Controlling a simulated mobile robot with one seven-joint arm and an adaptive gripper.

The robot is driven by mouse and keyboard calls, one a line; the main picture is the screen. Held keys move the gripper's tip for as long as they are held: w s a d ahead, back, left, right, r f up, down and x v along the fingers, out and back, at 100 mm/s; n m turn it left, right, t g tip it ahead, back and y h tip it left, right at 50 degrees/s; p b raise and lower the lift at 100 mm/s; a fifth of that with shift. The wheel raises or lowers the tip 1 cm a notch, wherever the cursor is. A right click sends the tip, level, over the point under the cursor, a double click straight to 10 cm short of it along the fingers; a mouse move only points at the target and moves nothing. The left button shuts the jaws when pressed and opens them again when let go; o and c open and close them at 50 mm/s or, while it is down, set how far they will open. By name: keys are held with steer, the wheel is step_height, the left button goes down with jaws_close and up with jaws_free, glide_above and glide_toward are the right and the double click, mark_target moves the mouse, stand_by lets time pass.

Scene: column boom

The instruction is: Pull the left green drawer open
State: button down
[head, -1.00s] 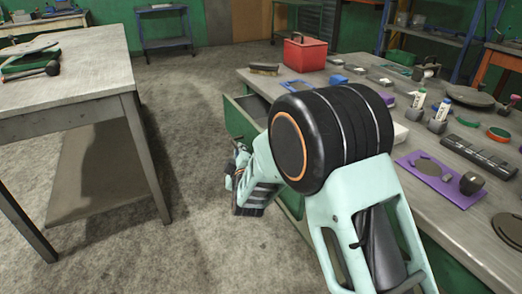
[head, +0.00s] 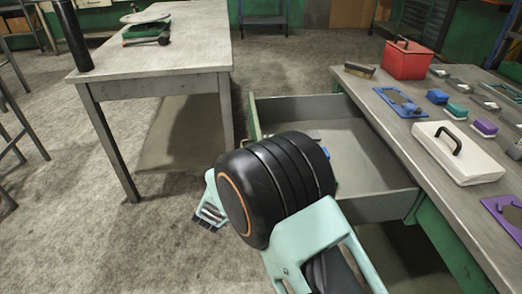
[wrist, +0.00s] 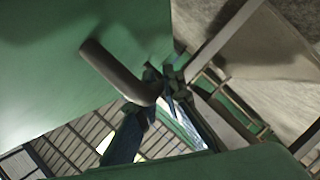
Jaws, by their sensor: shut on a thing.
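The left green drawer (head: 365,150) stands well open from the workbench in the head view, with its grey inside showing. Its green front is a thin edge there, partly hidden by my arm. In the wrist view the green drawer front (wrist: 50,95) fills the upper left, with a dark bar handle (wrist: 112,72) across it. My gripper (wrist: 157,88) is at the lower right end of the handle, its dark fingers closed on it. In the head view my arm hides the gripper and handle.
The workbench (head: 480,232) on the right holds a red toolbox (head: 408,60), a white case with a handle (head: 458,160), a brush (head: 360,70) and small blocks. A grey table (head: 160,60) stands at left, near the drawer. Bare floor lies between them.

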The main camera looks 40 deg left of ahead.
steer(key=shift+s+a, duration=0.8)
steer(key=shift+s, duration=0.1)
steer(key=c, duration=2)
jaws_free()
steer(key=shift+c, duration=0.2)
steer(key=v, duration=1.2)
steer(key=shift+w+r, duration=0.1)
